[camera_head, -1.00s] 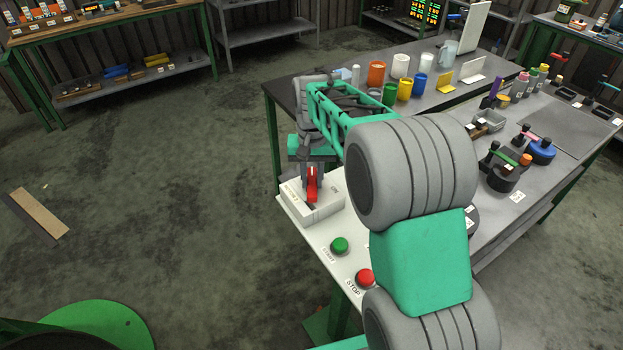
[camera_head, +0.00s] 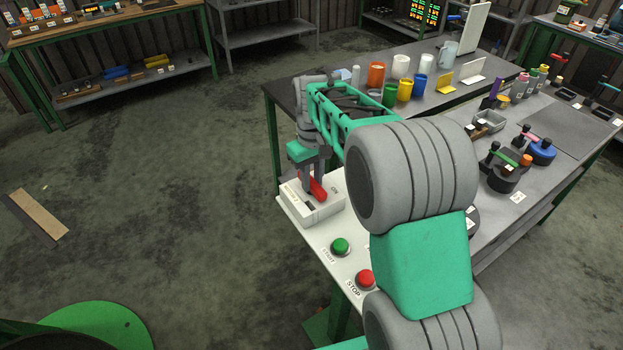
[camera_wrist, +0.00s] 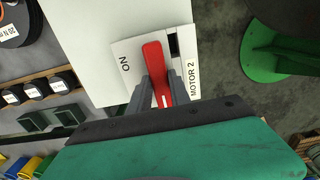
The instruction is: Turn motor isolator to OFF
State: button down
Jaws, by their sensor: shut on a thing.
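In the wrist view the lever (camera_wrist: 154,62) lies between the two grey fingers (camera_wrist: 160,98). The isolator plate (camera_wrist: 128,48) shows the words ON and MOTOR 2 on either side of the lever, and a dark slot beside it. Any OFF mark cannot be made out.
A green START button (camera_head: 340,246) and a red STOP button (camera_head: 366,278) sit on the same panel, nearer my body. Several cups, including an orange one (camera_head: 376,73), stand at the back of the bench. Open floor lies to the left.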

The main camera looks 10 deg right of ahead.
aim_at(312, 182)
dwell(0.3)
jog(key=c, duration=1.2)
grip_release()
notch_tip(312, 182, up, 8)
jog(key=shift+f+b, duration=0.1)
jog(key=shift+b, duration=0.45)
